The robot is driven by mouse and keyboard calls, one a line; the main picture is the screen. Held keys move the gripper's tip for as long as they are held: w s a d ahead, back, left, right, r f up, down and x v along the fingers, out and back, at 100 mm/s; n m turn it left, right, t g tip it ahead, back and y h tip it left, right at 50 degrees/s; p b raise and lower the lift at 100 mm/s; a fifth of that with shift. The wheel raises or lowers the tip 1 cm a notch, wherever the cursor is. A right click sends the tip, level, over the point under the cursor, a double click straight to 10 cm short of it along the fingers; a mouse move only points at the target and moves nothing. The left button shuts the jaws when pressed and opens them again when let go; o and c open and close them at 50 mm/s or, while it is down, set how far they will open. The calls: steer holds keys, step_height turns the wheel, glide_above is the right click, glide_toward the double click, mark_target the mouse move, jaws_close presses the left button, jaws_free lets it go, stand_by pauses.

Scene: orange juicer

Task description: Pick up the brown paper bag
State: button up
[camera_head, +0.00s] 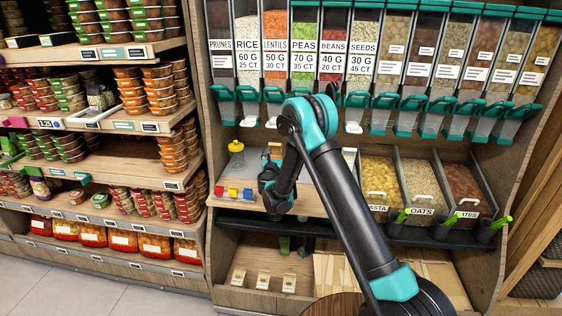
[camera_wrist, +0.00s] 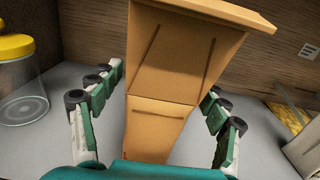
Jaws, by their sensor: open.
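The brown paper bag (camera_wrist: 178,62) stands upright on the shelf in the wrist view, with folded creases on its side. My gripper (camera_wrist: 165,88) is open, with one green-padded finger on each side of the bag's lower part. Gaps show between the fingers and the bag. In the head view, a small tan part of the bag (camera_head: 276,149) shows behind my gripper (camera_head: 266,172); the arm and gripper hide most of it.
A jar with a yellow lid (camera_wrist: 22,85) stands left of the bag; the jar (camera_head: 236,160) also shows in the head view. Coloured blocks (camera_head: 233,192) lie near the shelf's front edge. A pasta bin (camera_head: 381,180) is to the right, and dispensers (camera_head: 303,60) hang above.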

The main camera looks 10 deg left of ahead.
steer(key=c, duration=1.7)
steer(key=shift+r, duration=0.1)
